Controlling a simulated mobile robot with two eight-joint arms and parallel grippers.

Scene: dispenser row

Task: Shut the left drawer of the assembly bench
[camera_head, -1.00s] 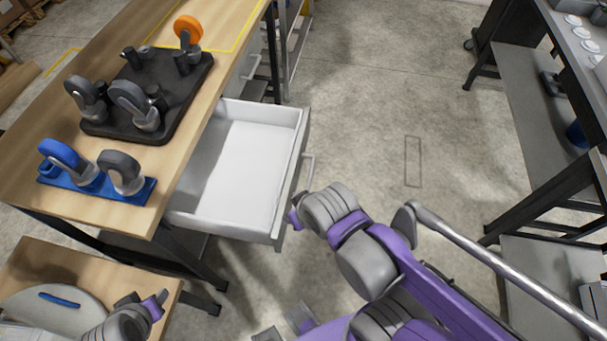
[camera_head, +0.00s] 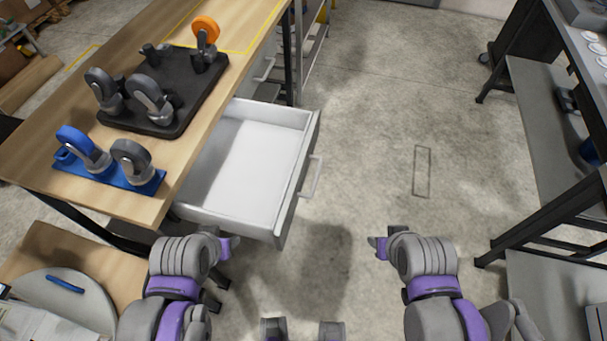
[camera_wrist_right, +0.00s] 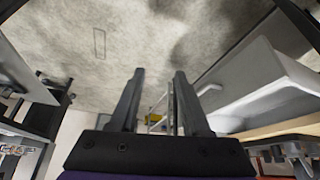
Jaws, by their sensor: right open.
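The left drawer (camera_head: 245,165) of the assembly bench (camera_head: 120,200) is pulled well out, white and empty inside, with a bar handle (camera_head: 312,178) on its front. It also shows in the right wrist view (camera_wrist_right: 270,85), at the right. My left gripper (camera_head: 229,245) is just below the drawer's near side in the head view; its fingers are too unclear to tell open from shut. My right gripper (camera_head: 377,246) is to the right of the drawer front, apart from the handle. In the right wrist view its two fingers (camera_wrist_right: 160,95) are spread with nothing between them.
The bench top carries a black caster plate (camera_head: 170,110) and a blue one (camera_head: 110,180). A small table (camera_head: 40,250) stands at the lower left, a dark-framed bench (camera_head: 540,215) at the right. The floor between is clear.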

